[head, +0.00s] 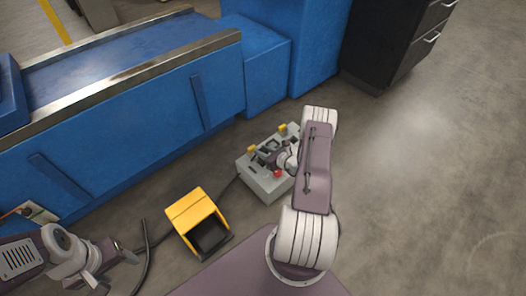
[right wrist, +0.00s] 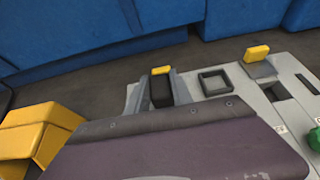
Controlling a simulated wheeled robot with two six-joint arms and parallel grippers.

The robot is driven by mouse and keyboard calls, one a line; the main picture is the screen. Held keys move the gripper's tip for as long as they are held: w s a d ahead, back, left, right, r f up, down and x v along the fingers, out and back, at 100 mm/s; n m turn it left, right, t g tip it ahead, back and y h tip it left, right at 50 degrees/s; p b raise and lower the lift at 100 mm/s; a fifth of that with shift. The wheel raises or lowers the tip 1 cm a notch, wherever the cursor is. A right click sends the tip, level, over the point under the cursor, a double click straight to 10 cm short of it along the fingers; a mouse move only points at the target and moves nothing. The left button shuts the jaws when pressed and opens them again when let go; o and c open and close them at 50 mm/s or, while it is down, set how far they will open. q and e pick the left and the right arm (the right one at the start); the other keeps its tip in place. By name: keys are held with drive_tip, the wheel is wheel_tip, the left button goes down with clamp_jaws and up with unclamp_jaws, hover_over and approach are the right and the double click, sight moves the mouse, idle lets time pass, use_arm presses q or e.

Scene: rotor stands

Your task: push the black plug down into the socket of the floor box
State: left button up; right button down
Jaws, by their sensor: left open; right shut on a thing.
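The grey floor box (head: 263,186) sits on the floor near the middle of the head view, with yellow tabs and a red button. It also shows in the right wrist view (right wrist: 300,85), with a square recess and a green button. My right gripper (head: 275,158) is low over the box, its fingertips partly hidden by my arm. It appears shut on the black plug (right wrist: 160,92), a dark block beside a yellow tab. The plug's lower end is hidden, so I cannot tell how deep it sits. My left gripper (head: 108,270) is open, at the lower left, away from the box.
A yellow pedal housing (head: 193,209) stands left of the box, with a black cable (head: 147,262) on the floor nearby. A blue conveyor (head: 130,130) runs behind. A dark drawer cabinet (head: 385,45) stands at the back. The floor at right is clear.

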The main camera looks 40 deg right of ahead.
drive_tip(key=shift+f+b, duration=0.55)
drive_tip(key=shift+f, duration=0.3)
drive_tip(key=shift+f+b, duration=0.4)
drive_tip(key=shift+f, duration=0.15)
drive_tip(key=shift+f, duration=0.4)
idle(1.0)
drive_tip(key=c, duration=1.1)
unclamp_jaws()
drive_tip(key=shift+o, duration=0.2)
wheel_tip(320, 180, up, 13)
drive_tip(key=p, duration=1.2)
drive_tip(key=shift+r, duration=0.1)
